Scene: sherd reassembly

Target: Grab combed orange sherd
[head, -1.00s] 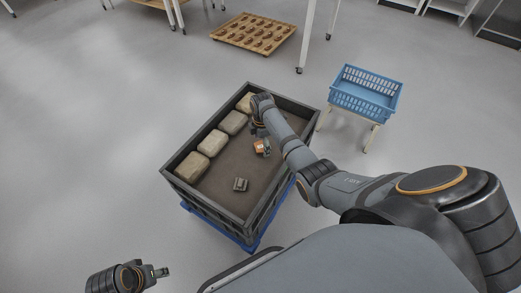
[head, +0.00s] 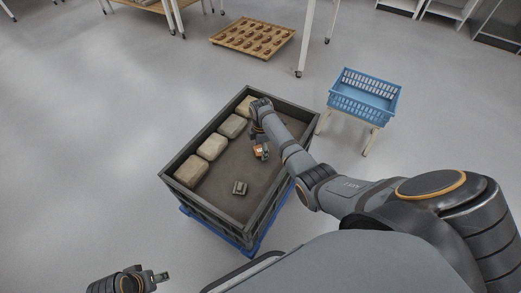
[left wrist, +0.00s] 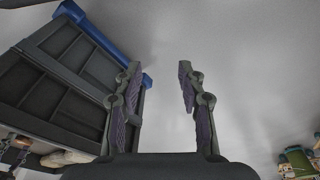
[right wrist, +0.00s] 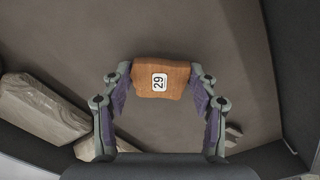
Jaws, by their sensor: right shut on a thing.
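The orange sherd (right wrist: 161,78) is between the fingertips of my right gripper (right wrist: 160,84) in the right wrist view. It carries a white label reading 29; combing on it is too small to make out. In the head view the orange sherd (head: 261,150) and my right gripper (head: 264,152) are inside the dark crate (head: 178,188). The gripper is shut on the sherd; whether it touches the crate floor is unclear. My left gripper (left wrist: 160,75) is open and empty in the left wrist view, outside the crate; it also shows at the bottom left of the head view (head: 160,276).
Several pale stone blocks (head: 212,146) line the crate's left side. A small grey-brown piece (head: 240,187) lies on the crate floor near the front. A blue basket (head: 362,97) on a stand is to the right. A wooden tray (head: 252,37) lies on the floor behind.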

